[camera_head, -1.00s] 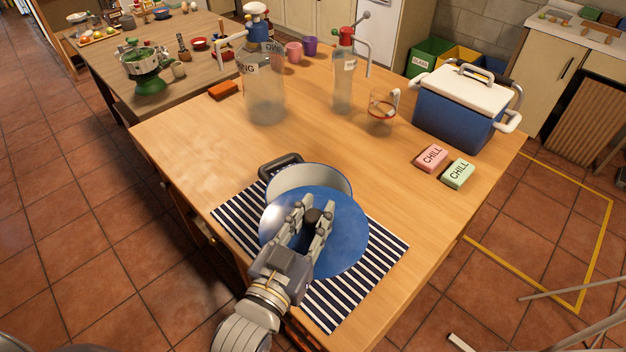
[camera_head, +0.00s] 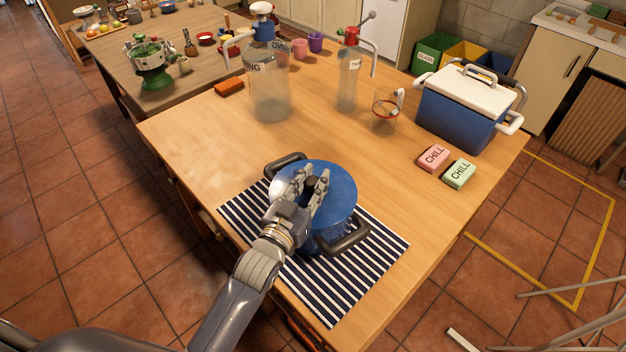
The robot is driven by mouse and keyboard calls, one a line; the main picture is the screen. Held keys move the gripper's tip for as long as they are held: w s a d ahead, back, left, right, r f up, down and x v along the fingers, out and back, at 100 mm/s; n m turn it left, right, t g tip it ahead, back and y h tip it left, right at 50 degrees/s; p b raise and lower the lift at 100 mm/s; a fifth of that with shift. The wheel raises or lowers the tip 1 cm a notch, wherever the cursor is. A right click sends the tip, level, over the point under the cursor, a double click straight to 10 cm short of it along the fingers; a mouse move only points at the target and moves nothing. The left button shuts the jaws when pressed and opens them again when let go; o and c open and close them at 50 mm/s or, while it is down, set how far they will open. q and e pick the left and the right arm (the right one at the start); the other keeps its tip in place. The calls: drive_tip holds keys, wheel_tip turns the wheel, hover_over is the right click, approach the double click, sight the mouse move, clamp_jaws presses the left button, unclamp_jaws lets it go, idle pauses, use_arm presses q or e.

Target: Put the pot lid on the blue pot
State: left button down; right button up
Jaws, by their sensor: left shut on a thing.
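The blue pot (camera_head: 322,240) stands on a navy-and-white striped mat (camera_head: 345,285) near the table's front edge. It has two dark handles, one at the back left and one at the front right. The round blue pot lid (camera_head: 338,192) lies over the pot's opening and covers it; whether it is fully seated all round I cannot tell. My left gripper (camera_head: 314,186) is above the lid, shut on its dark knob. The gripper and wrist hide the lid's left part and some of the pot. My right gripper is not in view.
Behind the pot stand a large clear bottle (camera_head: 268,92), a slimmer bottle (camera_head: 348,80) and a glass jar (camera_head: 385,110). A blue cooler (camera_head: 462,112), pink block (camera_head: 433,157) and green block (camera_head: 459,173) are at the right. The table (camera_head: 200,145) left of the pot is clear.

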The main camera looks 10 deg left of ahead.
use_arm(q)
drive_tip(key=c, duration=1.3)
unclamp_jaws()
drive_tip(key=shift+f, duration=0.1)
drive_tip(key=shift+s, duration=0.1)
drive_tip(key=shift+s, duration=0.2)
drive_tip(key=b+v, duration=0.2)
drive_tip(key=v, duration=0.9)
drive_tip(key=shift+s+a, duration=0.2)
drive_tip(key=shift+s, duration=0.05)
